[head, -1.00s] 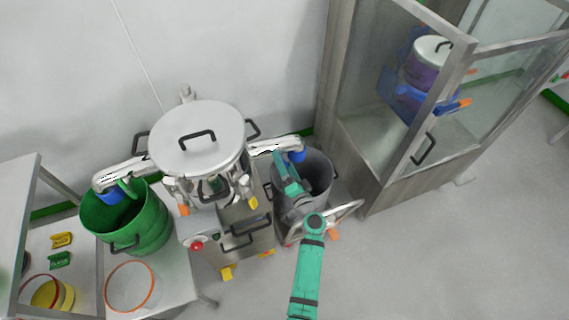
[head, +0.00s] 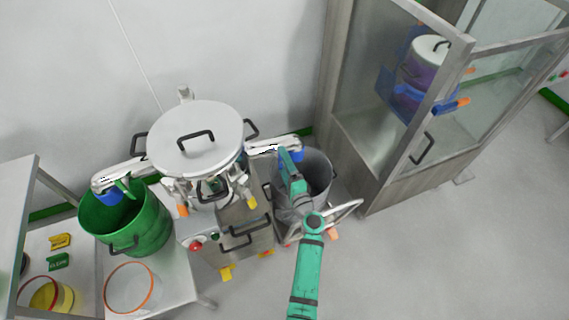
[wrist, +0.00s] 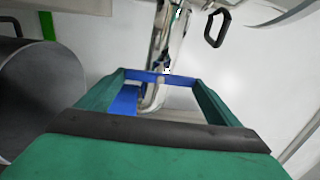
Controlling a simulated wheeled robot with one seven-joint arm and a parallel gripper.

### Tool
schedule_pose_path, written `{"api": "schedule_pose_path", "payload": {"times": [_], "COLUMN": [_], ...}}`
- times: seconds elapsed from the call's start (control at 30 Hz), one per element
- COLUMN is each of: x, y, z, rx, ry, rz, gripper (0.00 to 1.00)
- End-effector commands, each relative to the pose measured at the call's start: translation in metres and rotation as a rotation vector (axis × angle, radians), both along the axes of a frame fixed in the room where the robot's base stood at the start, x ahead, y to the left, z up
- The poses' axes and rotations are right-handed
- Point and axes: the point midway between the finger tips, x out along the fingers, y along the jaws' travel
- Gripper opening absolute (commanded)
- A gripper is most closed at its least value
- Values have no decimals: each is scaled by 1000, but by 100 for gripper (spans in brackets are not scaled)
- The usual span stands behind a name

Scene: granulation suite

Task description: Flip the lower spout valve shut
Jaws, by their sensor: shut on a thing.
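The steel vessel (head: 195,145) has a white spout arm on each side. The right spout (head: 268,147) ends in a blue part (head: 297,154) above a grey bucket (head: 318,180). My gripper (head: 287,153) is at this blue end. The exact valve angle is hard to tell. The left spout (head: 120,176) has a blue end over a green bucket (head: 125,225).
A glass-doored cabinet (head: 375,150) stands close on the right, holding a lidded purple pot (head: 420,65). A control box with a red button (head: 196,246) and black handles sits below the vessel. A side table with yellow and green tags is at left. Floor at lower right is clear.

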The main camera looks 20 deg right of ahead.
Motion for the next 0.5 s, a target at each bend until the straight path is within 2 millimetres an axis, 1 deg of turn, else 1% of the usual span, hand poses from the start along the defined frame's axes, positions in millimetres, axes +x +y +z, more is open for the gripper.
{"api": "schedule_pose_path", "payload": {"times": [0.3,0.33,0.37,0.5], "x": [-2,-2,-2,-2], "y": [-3,-3,-3,-4], "z": [-2,-2,-2,-1], "rx": [7,7,7,5], "ry": [2,2,2,1], "rz": [-4,-5,-5,-6], "gripper": [64,93,100,100]}}
